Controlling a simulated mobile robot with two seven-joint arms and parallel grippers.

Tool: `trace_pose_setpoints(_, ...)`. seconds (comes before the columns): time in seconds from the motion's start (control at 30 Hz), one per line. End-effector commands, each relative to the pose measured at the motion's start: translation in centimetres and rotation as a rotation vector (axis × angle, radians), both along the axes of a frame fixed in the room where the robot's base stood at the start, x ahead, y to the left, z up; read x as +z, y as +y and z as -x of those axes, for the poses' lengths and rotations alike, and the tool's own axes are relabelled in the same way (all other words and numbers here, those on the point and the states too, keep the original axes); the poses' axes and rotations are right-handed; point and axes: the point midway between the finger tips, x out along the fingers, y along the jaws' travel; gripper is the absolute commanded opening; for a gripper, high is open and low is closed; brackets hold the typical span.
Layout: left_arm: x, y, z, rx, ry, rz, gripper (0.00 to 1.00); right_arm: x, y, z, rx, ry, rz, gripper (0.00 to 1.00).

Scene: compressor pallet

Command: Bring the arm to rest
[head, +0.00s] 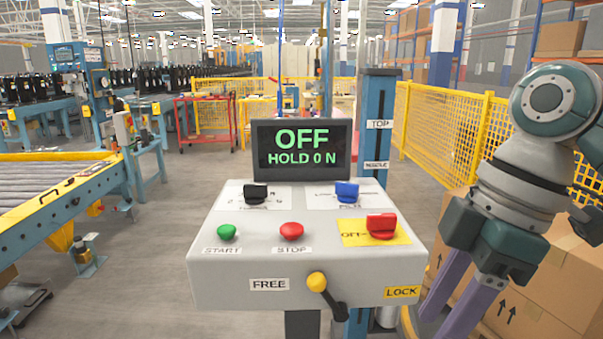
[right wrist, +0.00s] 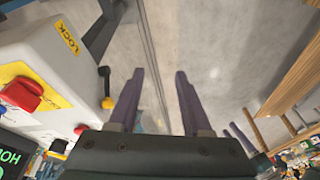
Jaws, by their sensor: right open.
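My right arm reaches in from the right in the head view, to the right of the grey control console (head: 240,283). Its gripper (head: 450,320) points downward, with two purple fingers apart and nothing visible between them. In the right wrist view the open gripper (right wrist: 158,75) has bare floor beyond its fingers, and the console (right wrist: 45,45) stands to its left, apart from it. The display (head: 301,148) reads OFF and HOLD 0 N. The lever (head: 327,296), with a yellow hub and black handle, points down and right between the FREE and LOCK labels. My left gripper is out of view.
The console carries a green button (head: 227,232), a red button (head: 291,231) and black, blue and red knobs. Cardboard boxes (head: 560,290) stand behind my right gripper. A yellow mesh fence (head: 440,125) runs behind. A roller conveyor (head: 50,185) is at left, with open floor between.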

Motion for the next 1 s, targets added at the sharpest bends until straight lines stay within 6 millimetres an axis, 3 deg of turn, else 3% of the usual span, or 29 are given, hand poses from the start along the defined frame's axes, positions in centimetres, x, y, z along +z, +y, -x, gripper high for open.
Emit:
trace_pose_setpoints(0.2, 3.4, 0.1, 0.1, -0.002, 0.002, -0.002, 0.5, -2.4, 1.7, 7.0, -0.312, -0.001, 0.0, 0.49)
trace_pose_setpoints(0.47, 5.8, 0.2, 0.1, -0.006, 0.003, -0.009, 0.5, -1.2, -0.2, 14.2, -0.773, -0.034, 0.004, 0.49)
trace_pose_setpoints(0.8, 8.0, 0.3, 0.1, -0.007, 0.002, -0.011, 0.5, 3.2, -4.9, 20.5, -1.204, -0.098, 0.045, 0.49)
trace_pose_setpoints(1.0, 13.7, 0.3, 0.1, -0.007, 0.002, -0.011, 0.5, 8.9, -4.8, 20.0, -1.194, -0.1, 0.042, 0.49)
